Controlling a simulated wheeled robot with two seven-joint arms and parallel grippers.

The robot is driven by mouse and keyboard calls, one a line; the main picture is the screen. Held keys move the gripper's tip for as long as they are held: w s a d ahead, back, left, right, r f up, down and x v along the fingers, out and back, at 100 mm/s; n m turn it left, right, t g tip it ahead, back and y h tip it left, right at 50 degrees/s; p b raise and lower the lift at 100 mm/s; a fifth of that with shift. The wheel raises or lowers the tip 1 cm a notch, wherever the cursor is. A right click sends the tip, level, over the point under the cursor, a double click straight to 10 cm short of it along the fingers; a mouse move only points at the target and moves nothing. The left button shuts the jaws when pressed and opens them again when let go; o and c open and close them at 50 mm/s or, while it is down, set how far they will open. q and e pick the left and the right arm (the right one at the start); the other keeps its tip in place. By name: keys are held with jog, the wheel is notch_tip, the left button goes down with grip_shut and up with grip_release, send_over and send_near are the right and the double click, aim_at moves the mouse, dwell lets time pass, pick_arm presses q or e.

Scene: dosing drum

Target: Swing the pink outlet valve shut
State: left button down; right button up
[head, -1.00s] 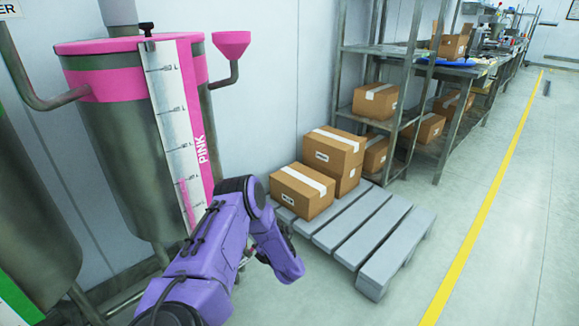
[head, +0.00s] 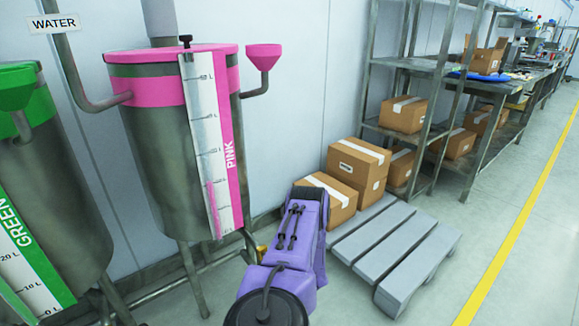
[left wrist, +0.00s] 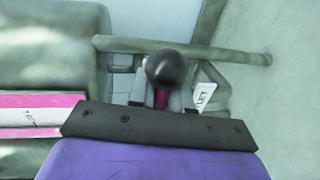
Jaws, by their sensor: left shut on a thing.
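The pink drum (head: 170,150) is a steel tank with a pink rim band and a white level scale marked PINK. Its outlet valve lever shows in the left wrist view as a pink stem (left wrist: 161,99) topped by a black ball knob (left wrist: 166,68). My left gripper (left wrist: 161,92) is shut on this lever, one grey finger on each side of the stem. In the head view my purple arm covers the gripper and the lever. A brassy fitting (head: 261,250) shows just left of the arm, low beside the drum. My right gripper is not in view.
A green drum (head: 50,190) stands at the left. A grey pallet (head: 415,265) with cardboard boxes (head: 358,165) lies right of my arm, near a metal shelf (head: 395,60). Open floor lies beyond the pallet, along a yellow line (head: 510,240).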

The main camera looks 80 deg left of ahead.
pick_arm(q)
jog(key=shift+s, duration=0.1)
dwell(0.3)
jog(key=c, duration=1.2)
grip_release()
jog(key=shift+f, duration=0.1)
jog(key=shift+o, duration=0.2)
jog(key=p+v, duration=0.1)
jog(key=v, duration=0.9)
jog(key=shift+w+d+p, duration=0.2)
jog(key=shift+w+p, duration=0.05)
jog(key=shift+p, duration=0.15)
